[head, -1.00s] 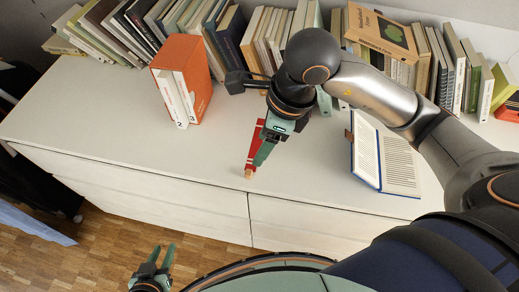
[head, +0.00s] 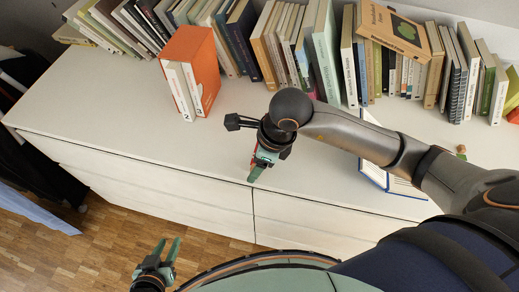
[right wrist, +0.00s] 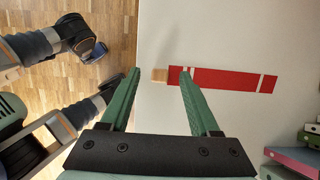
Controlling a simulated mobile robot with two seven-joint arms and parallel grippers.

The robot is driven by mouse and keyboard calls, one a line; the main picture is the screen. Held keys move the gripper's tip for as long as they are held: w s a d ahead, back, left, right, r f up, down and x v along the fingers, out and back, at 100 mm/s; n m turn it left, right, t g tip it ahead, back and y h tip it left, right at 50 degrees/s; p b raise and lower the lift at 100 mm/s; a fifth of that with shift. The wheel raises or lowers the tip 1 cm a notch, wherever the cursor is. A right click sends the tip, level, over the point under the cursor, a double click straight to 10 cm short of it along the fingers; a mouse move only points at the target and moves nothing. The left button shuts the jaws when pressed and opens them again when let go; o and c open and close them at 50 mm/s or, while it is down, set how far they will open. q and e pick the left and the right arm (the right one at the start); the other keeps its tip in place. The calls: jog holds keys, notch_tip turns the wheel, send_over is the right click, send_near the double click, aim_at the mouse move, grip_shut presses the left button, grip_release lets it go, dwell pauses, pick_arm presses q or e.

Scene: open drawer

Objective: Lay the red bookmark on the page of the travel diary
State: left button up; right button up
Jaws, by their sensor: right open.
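The red bookmark (right wrist: 230,80), with white bands and a tan end tab, lies flat on the white dresser top in the right wrist view. My right gripper (right wrist: 160,74) is open, its green fingers either side of the tan tab, holding nothing. In the head view the right gripper (head: 257,170) points down near the dresser's front edge and hides most of the bookmark. The open travel diary (head: 373,174), with blue cover edges, lies to the right, largely hidden by my right arm. My left gripper (head: 168,246) is open and empty, low in front of the dresser.
A row of books (head: 290,45) stands along the back of the dresser (head: 130,110). An orange slipcase (head: 190,55) with white volumes stands at left. The dresser top left of the right gripper is clear.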

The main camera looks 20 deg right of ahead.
grip_shut()
dwell(0.5)
